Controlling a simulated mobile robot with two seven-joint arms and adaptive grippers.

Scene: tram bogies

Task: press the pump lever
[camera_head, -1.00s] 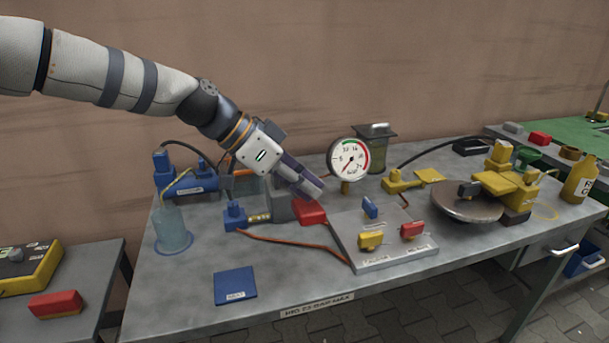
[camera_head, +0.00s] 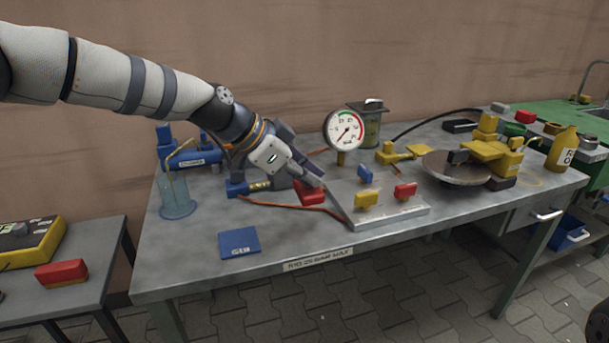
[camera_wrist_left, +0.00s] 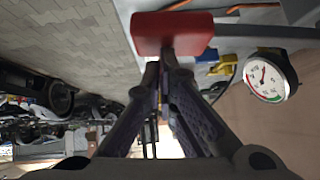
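The pump lever ends in a red pad (camera_head: 308,194), low on the table in front of the gauge. It also fills the upper middle of the left wrist view as a red block (camera_wrist_left: 172,32). My left gripper (camera_head: 317,182) points down at this pad, with its fingertips at or just above it. In the left wrist view its two dark fingers (camera_wrist_left: 165,62) come together at the pad's edge with nothing visible held between them. Whether they touch the pad is hard to tell. The pump body behind is partly hidden by my gripper. My right gripper is not seen.
A round pressure gauge (camera_head: 345,130) stands just behind my left gripper. A grey plate (camera_head: 388,218) with yellow, red and blue valve handles lies to the right. A blue pad (camera_head: 239,244) and a glass beaker (camera_head: 177,199) stand to the left. The table's front edge is clear.

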